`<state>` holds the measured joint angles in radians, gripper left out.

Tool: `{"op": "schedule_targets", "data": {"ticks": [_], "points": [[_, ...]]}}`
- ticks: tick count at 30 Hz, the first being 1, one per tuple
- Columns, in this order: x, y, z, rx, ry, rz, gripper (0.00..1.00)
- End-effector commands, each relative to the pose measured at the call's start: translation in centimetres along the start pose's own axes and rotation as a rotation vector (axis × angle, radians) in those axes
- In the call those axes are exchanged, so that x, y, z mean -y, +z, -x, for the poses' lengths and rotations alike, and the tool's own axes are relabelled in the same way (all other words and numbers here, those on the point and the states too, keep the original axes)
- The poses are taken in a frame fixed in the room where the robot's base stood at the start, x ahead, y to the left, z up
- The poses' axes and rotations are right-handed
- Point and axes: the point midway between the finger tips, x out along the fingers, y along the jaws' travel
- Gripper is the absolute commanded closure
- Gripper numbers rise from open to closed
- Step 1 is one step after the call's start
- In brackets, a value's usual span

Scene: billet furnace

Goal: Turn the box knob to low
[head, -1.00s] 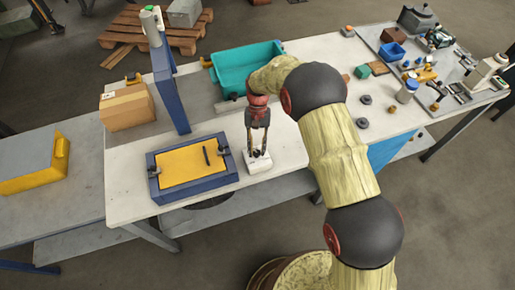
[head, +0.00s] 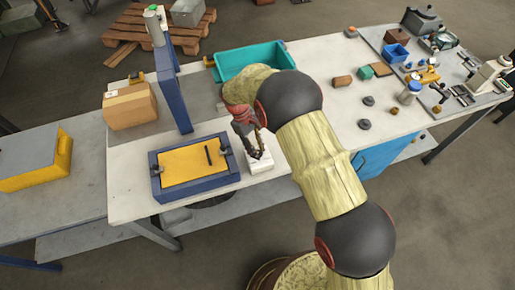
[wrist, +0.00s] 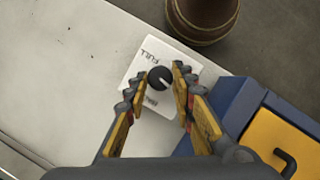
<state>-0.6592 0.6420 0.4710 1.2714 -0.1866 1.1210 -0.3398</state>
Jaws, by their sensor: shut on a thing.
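The white box (head: 262,167) stands on the pale bench, right of the blue-framed yellow panel. In the wrist view the box (wrist: 133,72) carries a round black knob (wrist: 159,79) with a pale pointer line aimed to the lower right. The word FULL shows at the box's upper left; a second label below the knob is partly hidden and unreadable. My gripper (wrist: 158,80) has one finger on each side of the knob and is shut on it. In the head view my gripper (head: 257,153) leans down onto the box top and hides the knob.
The blue-framed yellow panel (head: 195,166) with a black handle is close left of the box. A blue upright plate (head: 172,95), a cardboard box (head: 130,105) and a teal bin (head: 250,58) stand behind. Small loose parts lie on the bench to the right.

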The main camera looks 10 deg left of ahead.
Motion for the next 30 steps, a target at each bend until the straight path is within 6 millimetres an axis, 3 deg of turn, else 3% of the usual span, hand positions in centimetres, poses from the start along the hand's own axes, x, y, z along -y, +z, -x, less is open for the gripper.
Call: {"op": "schedule_targets", "data": {"ticks": [15, 30], "points": [[0.33, -0.01, 0.02, -0.002, 0.134, 0.321, 1.00], [0.33, 0.01, 0.00, -0.002, 0.160, 0.383, 1.00]]}}
